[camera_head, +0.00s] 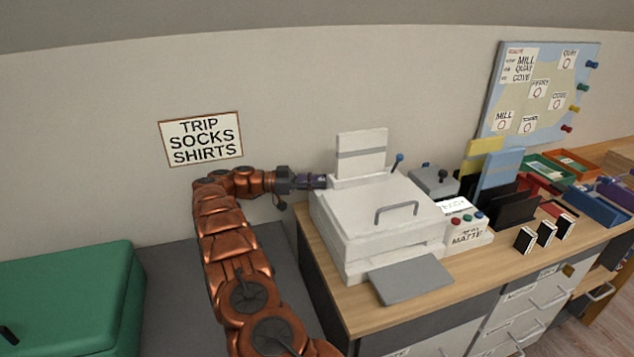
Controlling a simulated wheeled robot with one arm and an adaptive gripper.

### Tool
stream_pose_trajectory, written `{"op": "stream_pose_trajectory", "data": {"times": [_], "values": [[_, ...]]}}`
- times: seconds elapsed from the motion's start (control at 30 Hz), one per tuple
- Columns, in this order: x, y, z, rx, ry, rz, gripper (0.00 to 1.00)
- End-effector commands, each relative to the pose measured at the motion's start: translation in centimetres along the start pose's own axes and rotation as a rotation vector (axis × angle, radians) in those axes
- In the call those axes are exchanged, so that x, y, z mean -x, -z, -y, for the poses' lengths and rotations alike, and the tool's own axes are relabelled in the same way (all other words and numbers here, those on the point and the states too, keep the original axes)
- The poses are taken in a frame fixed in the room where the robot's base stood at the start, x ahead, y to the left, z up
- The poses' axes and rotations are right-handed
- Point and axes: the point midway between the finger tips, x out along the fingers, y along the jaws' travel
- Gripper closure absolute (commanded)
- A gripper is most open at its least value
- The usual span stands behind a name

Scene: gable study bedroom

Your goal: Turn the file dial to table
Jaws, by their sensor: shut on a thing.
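My gripper (318,181) is at the upper left edge of the white printer (345,222). It is shut on a small dark purple thing (320,181), too small to identify, beside the printer's left rear corner. I cannot make out a file dial for certain. To the printer's right is a white panel (470,232) marked MATTE, with red, green and blue round knobs or buttons and a small label above, too small to read. Behind it is a grey box (434,182) with a dark knob on top. No dial setting is readable.
A grey tray (410,279) juts from the printer's front. A thin blue-tipped lever (397,162) stands behind it. Black holders, small cards (546,231) and coloured trays fill the desk's right. A green padded seat (70,295) is at the left. A sign (201,138) hangs on the wall.

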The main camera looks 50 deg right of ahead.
Motion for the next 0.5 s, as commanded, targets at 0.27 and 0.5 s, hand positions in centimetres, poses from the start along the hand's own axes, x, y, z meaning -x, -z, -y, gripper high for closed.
{"op": "stream_pose_trajectory", "data": {"times": [0.27,0.5], "values": [[0.02,0.14,0.06,-0.003,-0.001,-0.001,1.00],[0.01,0.16,0.07,-0.003,-0.001,-0.002,0.69]]}}
